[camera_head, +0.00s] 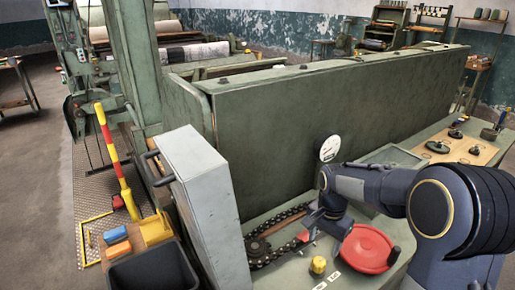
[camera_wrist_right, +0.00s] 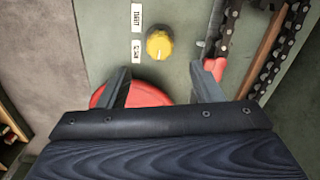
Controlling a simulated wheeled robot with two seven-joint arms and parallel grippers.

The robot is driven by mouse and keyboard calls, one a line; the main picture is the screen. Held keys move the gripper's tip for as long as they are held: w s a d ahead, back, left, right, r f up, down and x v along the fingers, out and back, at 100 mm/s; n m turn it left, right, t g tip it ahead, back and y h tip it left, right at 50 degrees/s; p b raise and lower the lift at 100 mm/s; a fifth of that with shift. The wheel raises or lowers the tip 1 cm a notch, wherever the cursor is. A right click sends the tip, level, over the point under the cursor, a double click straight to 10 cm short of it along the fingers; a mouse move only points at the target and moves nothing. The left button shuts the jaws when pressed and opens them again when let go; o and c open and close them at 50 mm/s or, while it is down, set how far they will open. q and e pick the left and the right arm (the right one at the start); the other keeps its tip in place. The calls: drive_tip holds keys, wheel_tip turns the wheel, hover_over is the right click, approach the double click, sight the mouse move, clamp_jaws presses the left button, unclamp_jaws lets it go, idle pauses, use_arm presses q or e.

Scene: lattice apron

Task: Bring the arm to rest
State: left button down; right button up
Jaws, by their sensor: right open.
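My right arm (camera_head: 375,187) reaches in from the right in the head view and bends down over the green machine bench. My right gripper (camera_head: 324,226) points down between the chain and the red round disc (camera_head: 366,249). In the right wrist view its two fingers are spread, with nothing between them (camera_wrist_right: 162,88). The red disc (camera_wrist_right: 140,95) lies below, partly covered by one finger and the gripper body. A yellow knob (camera_wrist_right: 160,44) is just beyond the fingertips; it also shows in the head view (camera_head: 318,265). My left gripper is not in view.
A dark chain (camera_head: 272,222) and a red-tipped tool (camera_head: 303,237) lie close to the right gripper. A tall green panel (camera_head: 310,125) stands behind, with a white dial (camera_head: 330,148) near it. A grey box (camera_head: 200,190) stands left. The board (camera_head: 462,146) holds dark parts.

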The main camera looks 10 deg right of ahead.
drive_tip(key=s+a+r+n+t+y, duration=0.1)
drive_tip(key=s+a+r+n+t, duration=0.1)
drive_tip(key=s, duration=0.5)
drive_tip(key=s+a+r+n+t+y, duration=0.1)
drive_tip(key=s+a+r+n+t, duration=0.1)
drive_tip(key=s, duration=0.5)
drive_tip(key=s+a+r+n+t+y, duration=0.1)
drive_tip(key=s+a+r+n, duration=0.2)
drive_tip(key=s+n, duration=0.2)
drive_tip(key=s, duration=0.3)
drive_tip(key=shift+a+n+t+y, duration=0.2)
drive_tip(key=shift+n+t+y, duration=0.2)
